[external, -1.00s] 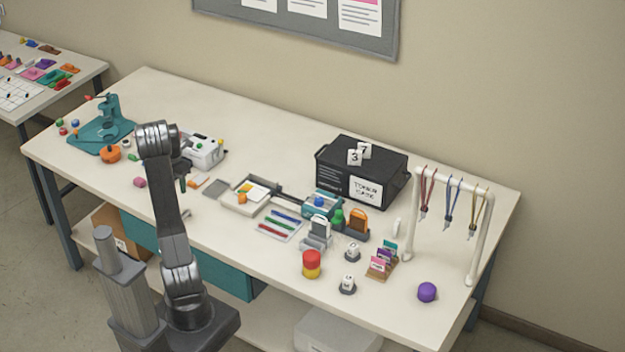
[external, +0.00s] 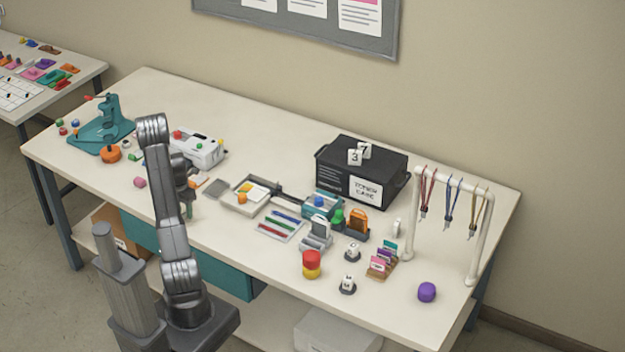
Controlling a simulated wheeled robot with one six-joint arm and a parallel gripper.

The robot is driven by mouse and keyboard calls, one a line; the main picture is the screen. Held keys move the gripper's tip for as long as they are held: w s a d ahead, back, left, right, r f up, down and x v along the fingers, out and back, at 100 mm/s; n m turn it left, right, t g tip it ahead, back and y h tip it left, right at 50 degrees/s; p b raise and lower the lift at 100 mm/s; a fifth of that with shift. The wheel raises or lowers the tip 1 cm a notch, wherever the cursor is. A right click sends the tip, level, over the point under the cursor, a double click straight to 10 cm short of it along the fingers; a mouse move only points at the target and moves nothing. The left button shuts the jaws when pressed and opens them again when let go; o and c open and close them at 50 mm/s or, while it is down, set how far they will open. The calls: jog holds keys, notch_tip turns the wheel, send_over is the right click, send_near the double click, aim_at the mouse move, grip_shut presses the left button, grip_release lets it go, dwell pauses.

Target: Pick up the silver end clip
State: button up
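I cannot pick out the silver end clip for certain; it is too small to tell or hidden behind my arm. My gripper (external: 188,209) points down over the front left part of the table, left of the grey tray. My arm hides part of the table there, and the finger gap is too small to read.
The workbench (external: 250,120) carries a teal press (external: 103,128), a white machine (external: 200,148) and a grey tray (external: 238,208) near my arm. Further right are a pen tray (external: 278,226), a black toner case (external: 340,173) and a white lanyard rack (external: 409,215). The back left of the top is clear.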

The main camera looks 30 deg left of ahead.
jog(key=shift+f, duration=0.3)
grip_shut()
jog(key=shift+r, duration=0.15)
